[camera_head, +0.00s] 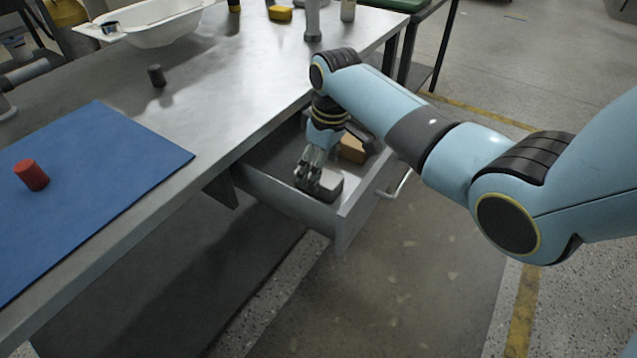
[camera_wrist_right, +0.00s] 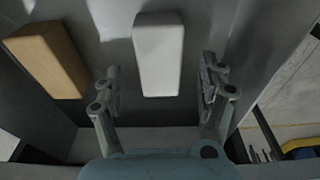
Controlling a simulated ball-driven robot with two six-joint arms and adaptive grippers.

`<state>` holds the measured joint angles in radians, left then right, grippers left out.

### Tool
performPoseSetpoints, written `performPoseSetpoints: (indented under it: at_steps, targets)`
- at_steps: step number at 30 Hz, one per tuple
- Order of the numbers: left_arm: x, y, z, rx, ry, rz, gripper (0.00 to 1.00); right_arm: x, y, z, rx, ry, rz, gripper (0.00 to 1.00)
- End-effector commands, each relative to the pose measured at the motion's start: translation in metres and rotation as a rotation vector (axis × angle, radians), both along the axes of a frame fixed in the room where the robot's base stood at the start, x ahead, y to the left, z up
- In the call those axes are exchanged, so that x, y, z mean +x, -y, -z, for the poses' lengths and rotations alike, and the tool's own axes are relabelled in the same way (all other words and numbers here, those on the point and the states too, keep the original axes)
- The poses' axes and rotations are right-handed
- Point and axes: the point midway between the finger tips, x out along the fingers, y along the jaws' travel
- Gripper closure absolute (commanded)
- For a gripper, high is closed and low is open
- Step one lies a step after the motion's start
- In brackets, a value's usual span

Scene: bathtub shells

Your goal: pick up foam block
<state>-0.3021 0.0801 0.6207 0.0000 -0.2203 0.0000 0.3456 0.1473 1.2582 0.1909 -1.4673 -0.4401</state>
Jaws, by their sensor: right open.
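A pale grey-white block (camera_head: 327,187), which looks like the foam block, lies in the open drawer (camera_head: 290,198) under the table edge. In the right wrist view the same block (camera_wrist_right: 158,50) lies on the drawer floor, ahead of and between my spread fingers. My right gripper (camera_head: 311,174) reaches down into the drawer over the block and hides part of it. It also shows in the right wrist view (camera_wrist_right: 160,82), open, with a gap on each side of the block. I cannot tell how far the fingertips are above the floor. My left gripper is not in view.
A brown block (camera_head: 353,149) lies in the drawer beside the pale one; it shows left in the wrist view (camera_wrist_right: 48,60). Drawer walls are close around. On the table are a blue mat (camera_head: 95,160), a red cylinder (camera_head: 31,175), a dark cylinder (camera_head: 157,76) and a white tub (camera_head: 155,22).

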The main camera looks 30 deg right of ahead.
Motion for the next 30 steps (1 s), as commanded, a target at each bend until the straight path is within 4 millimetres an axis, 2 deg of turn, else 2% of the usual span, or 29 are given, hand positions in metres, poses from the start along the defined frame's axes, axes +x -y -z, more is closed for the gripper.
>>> performPoseSetpoints:
  at_steps: [1,3,6,14,24,30]
  targets:
    - [-0.001,0.000,0.007,0.000,-0.001,0.000,0.38,0.003,-0.001,0.012,0.001,-0.003,0.000,0.25]
    - [-0.001,0.000,0.010,0.000,-0.002,0.000,0.38,0.004,-0.002,0.023,0.001,-0.004,0.000,0.25]
    - [-0.001,0.000,0.013,0.000,-0.003,0.000,0.38,0.005,-0.002,0.032,0.001,-0.001,0.000,0.25]
    - [0.000,0.000,0.012,0.000,-0.001,0.000,0.38,0.006,-0.002,0.033,0.000,0.000,-0.001,0.25]
    - [0.000,0.000,0.012,0.000,-0.001,0.000,0.38,0.006,-0.002,0.033,0.001,0.000,0.000,0.67]
    - [0.000,0.000,0.012,0.000,-0.002,0.000,0.38,0.006,-0.002,0.033,0.001,0.000,0.000,0.67]
